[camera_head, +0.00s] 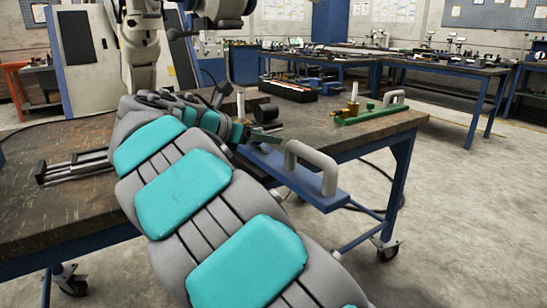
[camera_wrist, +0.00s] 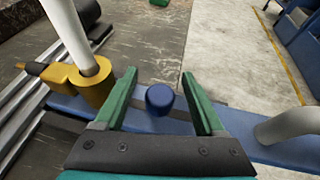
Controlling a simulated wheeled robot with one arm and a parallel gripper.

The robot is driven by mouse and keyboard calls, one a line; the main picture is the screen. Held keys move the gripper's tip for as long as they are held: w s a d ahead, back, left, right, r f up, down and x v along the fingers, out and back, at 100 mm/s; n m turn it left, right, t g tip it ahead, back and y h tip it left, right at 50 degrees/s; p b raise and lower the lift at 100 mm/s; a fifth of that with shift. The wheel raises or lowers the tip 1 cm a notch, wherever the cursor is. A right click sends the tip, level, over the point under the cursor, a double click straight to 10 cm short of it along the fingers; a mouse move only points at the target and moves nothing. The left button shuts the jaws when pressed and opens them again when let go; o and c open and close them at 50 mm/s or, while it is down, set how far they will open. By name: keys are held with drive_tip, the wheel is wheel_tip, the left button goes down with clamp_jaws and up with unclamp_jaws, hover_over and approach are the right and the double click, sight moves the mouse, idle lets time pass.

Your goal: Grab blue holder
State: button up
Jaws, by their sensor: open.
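The blue holder (camera_head: 312,188) is a flat blue plate at the front right edge of the workbench, partly overhanging it. It has a grey loop handle (camera_head: 318,162), which shows at the right of the wrist view (camera_wrist: 290,122). In the wrist view the blue plate (camera_wrist: 285,152) carries a round blue knob (camera_wrist: 160,98) and a brass clamp (camera_wrist: 97,85) with a white rod. My gripper (camera_wrist: 158,78) is open, its green fingers either side of the knob with visible gaps. I cannot tell the height between fingers and plate. In the head view my arm hides part of the holder.
A green holder (camera_head: 372,113) with brass parts and a handle stands farther back at the bench's right end. A dark box (camera_head: 288,90) with red and white items lies behind. Metal rails (camera_head: 75,168) lie at left. Floor (camera_head: 470,210) at right is open.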

drive_tip(key=shift+w+d+f, duration=0.15)
drive_tip(key=shift+w+d, duration=0.15)
drive_tip(key=shift+c, duration=0.4)
clamp_jaws()
idle(0.8)
